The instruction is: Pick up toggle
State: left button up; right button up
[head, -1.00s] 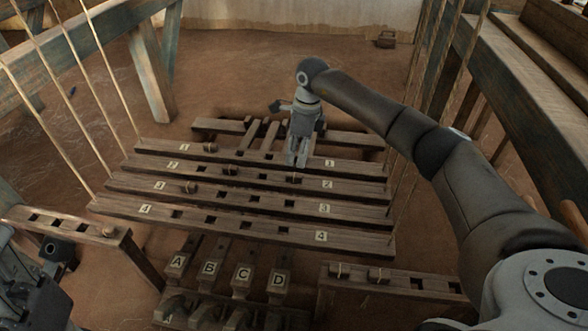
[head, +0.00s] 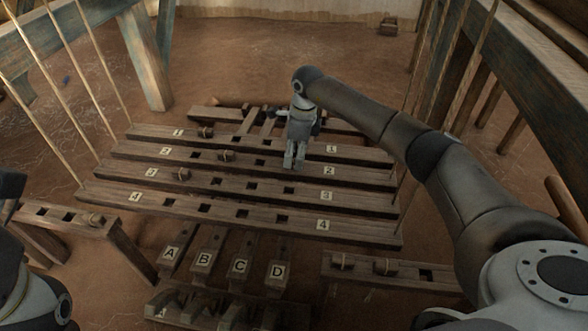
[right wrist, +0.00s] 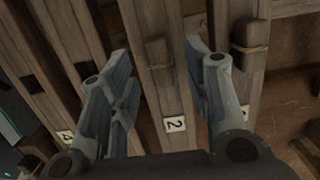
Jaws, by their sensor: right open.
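In the right wrist view, a wooden toggle (right wrist: 158,52) sits on the bar labelled 2, and in the picture it lies between my open fingers. My right gripper (right wrist: 160,85) is empty and points down at this bar. In the head view the gripper (head: 293,163) is over the right part of bar 2 (head: 365,178), left of its right-hand label, and covers part of the bar. A second toggle (right wrist: 248,32), bound with cord, is on the neighbouring bar, beside the right finger. My left gripper is not seen; only parts of my left arm show at the lower left.
More toggles show on bar 1 (head: 206,132), bar 2 (head: 226,155) and bar 3 (head: 184,174). Bar 4 (head: 270,216) lies in front, with lettered pedals (head: 204,258) below. Cords (head: 440,100) rise at the sides. A right rail (head: 400,272) carries two toggles.

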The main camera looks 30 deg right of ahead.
notch_tip(320, 180, down, 2)
jog(key=shift+w+a+b, duration=0.1)
jog(key=shift+b, duration=0.25)
jog(key=shift+c, duration=0.4)
jog(key=c, duration=0.9)
jog(key=shift+r, duration=0.15)
